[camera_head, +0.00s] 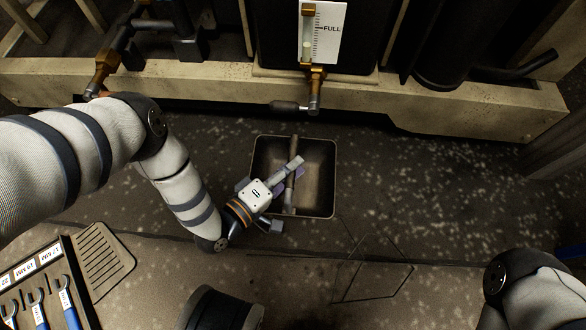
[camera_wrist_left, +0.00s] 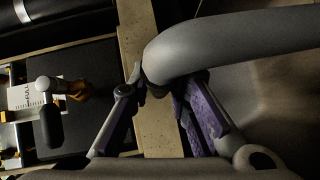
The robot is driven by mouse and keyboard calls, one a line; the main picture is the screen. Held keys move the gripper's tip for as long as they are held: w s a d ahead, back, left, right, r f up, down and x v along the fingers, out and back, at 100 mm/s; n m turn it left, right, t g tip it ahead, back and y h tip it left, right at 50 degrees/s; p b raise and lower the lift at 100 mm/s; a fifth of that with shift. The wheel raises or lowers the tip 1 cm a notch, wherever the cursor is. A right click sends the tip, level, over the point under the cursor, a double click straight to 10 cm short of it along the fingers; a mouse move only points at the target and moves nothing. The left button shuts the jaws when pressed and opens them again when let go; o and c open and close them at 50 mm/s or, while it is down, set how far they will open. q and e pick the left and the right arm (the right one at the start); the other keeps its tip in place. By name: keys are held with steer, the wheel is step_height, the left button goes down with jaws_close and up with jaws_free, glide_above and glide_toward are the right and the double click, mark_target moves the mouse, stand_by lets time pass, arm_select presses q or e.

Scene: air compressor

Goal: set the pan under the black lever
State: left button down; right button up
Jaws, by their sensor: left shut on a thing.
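The pan (camera_head: 336,178) is a dark square tray with a bar handle (camera_head: 293,148) across its middle. It is in front of the beige beam, just below and in front of the black lever (camera_head: 284,106) in the head view. My left gripper (camera_head: 289,176) is shut on the pan's handle. In the left wrist view, the purple-padded fingers (camera_wrist_left: 160,92) close around the grey handle (camera_wrist_left: 230,43). The lever (camera_wrist_left: 50,125) also shows there, at left. I cannot tell whether the pan touches the floor. My right gripper is out of view.
The beige beam (camera_head: 200,88) of the compressor frame runs across behind the pan. A brass valve (camera_head: 315,78) hangs under the FULL gauge (camera_head: 325,30). A tool tray with wrenches (camera_head: 45,280) lies at lower left. Speckled floor right of the pan is clear.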

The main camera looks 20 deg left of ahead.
arm_select(q)
steer(key=shift+w+f, duration=0.15)
steer(key=shift+f, duration=0.2)
steer(key=shift+r, duration=0.1)
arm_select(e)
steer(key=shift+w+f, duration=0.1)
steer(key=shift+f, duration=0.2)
arm_select(q)
steer(key=c, duration=1.5)
jaws_free()
steer(key=shift+f, duration=0.2)
steer(key=shift+s+a+r, duration=0.1)
steer(key=shift+s+r, duration=0.1)
steer(key=p+v, duration=0.4)
steer(key=v, duration=0.7)
steer(key=shift+s, duration=0.35)
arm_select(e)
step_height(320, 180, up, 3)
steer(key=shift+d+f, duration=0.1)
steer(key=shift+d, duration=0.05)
